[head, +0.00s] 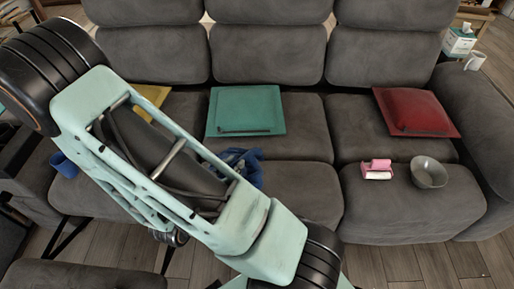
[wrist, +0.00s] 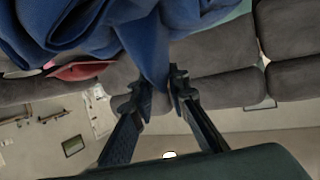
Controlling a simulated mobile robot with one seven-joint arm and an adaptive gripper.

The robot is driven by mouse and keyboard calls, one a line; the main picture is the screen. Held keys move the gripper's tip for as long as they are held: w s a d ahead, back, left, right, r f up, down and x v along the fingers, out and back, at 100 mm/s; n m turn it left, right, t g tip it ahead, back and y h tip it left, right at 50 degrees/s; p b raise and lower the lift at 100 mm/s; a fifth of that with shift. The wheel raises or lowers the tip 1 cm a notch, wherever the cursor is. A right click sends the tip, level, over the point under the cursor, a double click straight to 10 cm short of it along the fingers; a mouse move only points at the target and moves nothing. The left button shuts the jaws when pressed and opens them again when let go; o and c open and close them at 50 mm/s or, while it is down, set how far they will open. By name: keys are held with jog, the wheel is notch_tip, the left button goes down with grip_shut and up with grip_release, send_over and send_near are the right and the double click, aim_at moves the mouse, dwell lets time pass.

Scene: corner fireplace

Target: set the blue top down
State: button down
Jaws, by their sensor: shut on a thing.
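The blue top (head: 246,165) is a bunched dark-blue cloth at the middle of the grey sofa in the head view, partly hidden by my arm. In the wrist view the blue top (wrist: 75,25) fills the upper left and tapers to a point between my fingertips. My gripper (wrist: 162,85) is shut on that point of cloth. In the head view my gripper is hidden behind my arm. I cannot tell whether the cloth touches the seat.
The sofa (head: 300,160) holds a teal cushion (head: 245,108), a yellow cushion (head: 150,98) and a red cushion (head: 415,110). A pink-and-white item (head: 377,169) and a grey bowl (head: 428,172) sit on the right seat. A blue cup (head: 64,165) is at left.

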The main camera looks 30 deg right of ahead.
aim_at(233, 154)
jog(key=w+d+f, duration=0.1)
jog(key=w, duration=0.1)
jog(key=w+d+f+b, duration=0.1)
jog(key=w, duration=0.1)
jog(key=w+d+f, duration=0.1)
jog(key=w, duration=0.2)
jog(key=shift+d+f+b, duration=0.3)
jog(key=shift+f+b, duration=0.1)
jog(key=w+f, duration=0.1)
jog(key=w+d+f+b, duration=0.1)
jog(key=w+f, duration=0.2)
jog(key=f, duration=0.1)
jog(key=shift+w+d+b, duration=0.2)
jog(key=shift+d+b, duration=0.1)
jog(key=shift+d, duration=0.1)
jog(key=shift+w+f, duration=0.15)
jog(key=shift+f, duration=0.05)
jog(key=shift+w+d+f+b, duration=0.15)
jog(key=shift+f+b, duration=0.15)
jog(key=shift+f, duration=0.6)
jog(key=shift+w+f+b, duration=0.1)
jog(key=shift+f+b, duration=0.15)
jog(key=shift+f, duration=0.6)
jog(key=shift+f, duration=0.1)
jog(key=c, duration=1.8)
grip_release()
jog(key=shift+c, duration=0.2)
